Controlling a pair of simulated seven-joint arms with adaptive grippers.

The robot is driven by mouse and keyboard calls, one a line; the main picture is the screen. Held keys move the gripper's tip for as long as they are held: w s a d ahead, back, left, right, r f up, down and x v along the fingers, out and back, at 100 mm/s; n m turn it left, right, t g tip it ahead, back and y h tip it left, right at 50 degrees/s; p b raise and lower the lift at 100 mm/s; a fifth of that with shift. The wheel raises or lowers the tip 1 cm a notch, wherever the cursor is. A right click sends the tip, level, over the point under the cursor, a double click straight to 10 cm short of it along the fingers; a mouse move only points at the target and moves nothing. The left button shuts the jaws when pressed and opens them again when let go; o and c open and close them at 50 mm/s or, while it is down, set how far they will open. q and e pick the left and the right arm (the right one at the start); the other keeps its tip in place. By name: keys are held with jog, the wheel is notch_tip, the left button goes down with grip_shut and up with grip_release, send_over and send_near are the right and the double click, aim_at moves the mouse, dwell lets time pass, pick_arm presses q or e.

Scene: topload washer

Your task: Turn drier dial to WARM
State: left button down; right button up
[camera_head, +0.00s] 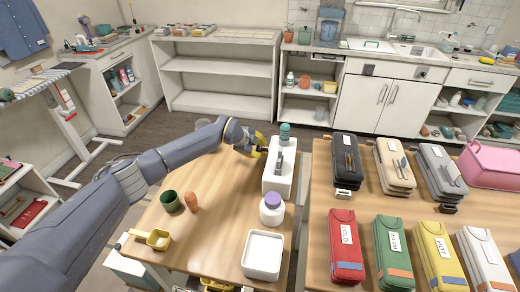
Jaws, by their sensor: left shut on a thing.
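My left arm reaches in from the left across the wooden table. Its gripper (258,146) is at the upper left end of a white box-like unit (276,185) with a grey piece on top. The gripper is shut on a small yellow and dark thing (262,139), mostly hidden by the fingers; I cannot tell exactly what it is. I cannot make out a drier dial or its marks. A green pouch (392,250) on the right table has a white label that seems to read WARM. My right gripper is not in view.
A purple-capped white bottle (271,212), white tray (262,255), green cup (170,202), orange item (191,202) and yellow scoop (158,238) stand on the left table. Several coloured pouches and a pink box (492,166) fill the right table. A narrow gap separates the tables.

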pick_arm(q)
jog(key=shift+s+a+f+t, duration=0.15)
jog(key=shift+a+f+t, duration=0.15)
jog(key=shift+t, duration=0.2)
jog(key=c, duration=1.4)
grip_release()
jog(key=shift+o, duration=1.3)
jog(key=shift+r, duration=0.1)
jog(key=shift+o, duration=0.4)
jog(key=shift+d+r, duration=0.1)
jog(key=v, duration=1.2)
